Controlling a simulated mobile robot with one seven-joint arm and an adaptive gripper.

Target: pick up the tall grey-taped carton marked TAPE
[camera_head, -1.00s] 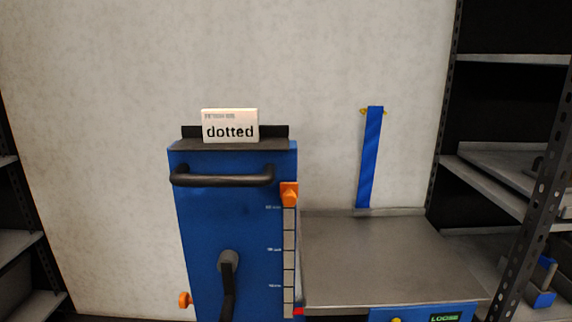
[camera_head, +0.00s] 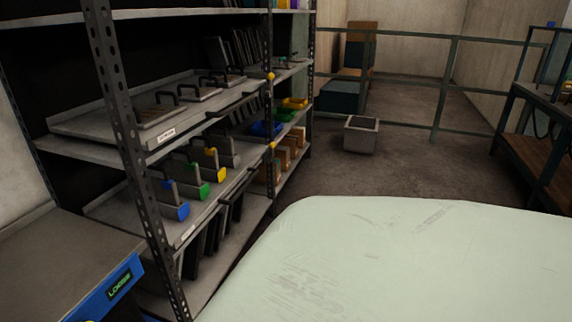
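I see no tall carton marked TAPE that I can make out. Small brown boxes (camera_head: 288,157) stand on a low shelf at the far end of the rack, too small to read. A tall brown-and-teal stack (camera_head: 350,70) stands at the back beyond a railing, with no legible marking. My gripper is not in view.
A steel rack (camera_head: 125,130) on the left holds plates and blocks with blue, green and yellow parts. A grey box (camera_head: 361,136) sits on open floor (camera_head: 430,165) before a railing (camera_head: 437,90). A pale scuffed surface fills the lower right; I cannot tell what it is.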

